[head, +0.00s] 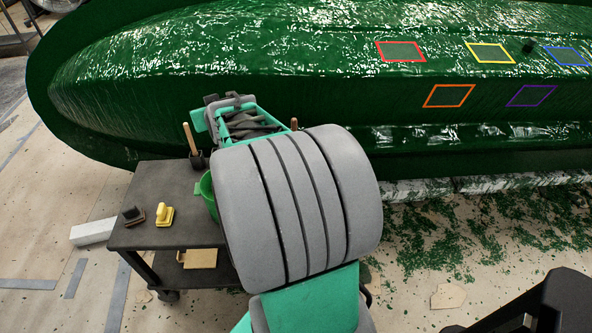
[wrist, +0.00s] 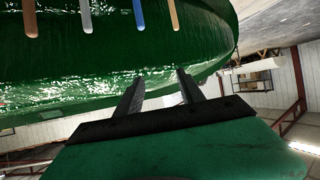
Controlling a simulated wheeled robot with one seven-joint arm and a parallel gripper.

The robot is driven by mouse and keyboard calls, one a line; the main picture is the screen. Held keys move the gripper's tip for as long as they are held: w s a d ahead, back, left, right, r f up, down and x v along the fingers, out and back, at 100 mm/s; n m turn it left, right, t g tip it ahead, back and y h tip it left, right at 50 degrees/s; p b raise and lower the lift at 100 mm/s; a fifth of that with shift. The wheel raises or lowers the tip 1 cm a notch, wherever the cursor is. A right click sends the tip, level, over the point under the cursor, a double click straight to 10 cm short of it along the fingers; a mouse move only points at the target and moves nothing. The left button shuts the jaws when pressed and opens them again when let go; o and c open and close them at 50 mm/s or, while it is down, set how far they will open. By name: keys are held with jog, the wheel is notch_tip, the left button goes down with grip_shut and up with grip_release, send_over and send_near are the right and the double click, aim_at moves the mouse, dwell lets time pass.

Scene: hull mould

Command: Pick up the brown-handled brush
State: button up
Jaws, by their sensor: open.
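In the head view my large grey and green arm covers the cart's right part, and I cannot make out the fingers there.
A tall wooden handle (head: 189,138) stands at the cart's back edge, and a green container (head: 207,190) is partly hidden by my arm. The glossy green hull (head: 250,50), bearing coloured outlines, fills the back.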

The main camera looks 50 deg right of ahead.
aim_at(294, 125)
jog(key=s+d+f+m+h+b, duration=0.1)
jog(key=s+d+f+h+b, duration=0.1)
jog(key=d+f, duration=0.4)
jog(key=s+d+f+m+h+b, duration=0.2)
jog(key=d+f+b, duration=0.4)
jog(key=d, duration=0.4)
jog(key=s+d+f+m+h+b, duration=0.2)
jog(key=s+d+f+h+b, duration=0.2)
jog(key=d+f, duration=0.3)
jog(key=shift+s+d+b, duration=0.35)
jog(key=shift+d+b, duration=0.4)
jog(key=shift+d, duration=0.15)
jog(key=b+x, duration=0.1)
jog(key=x, duration=0.6)
jog(key=shift+w+r, duration=0.2)
jog(key=shift+r, duration=0.15)
jog(key=shift+d, duration=0.15)
grip_shut()
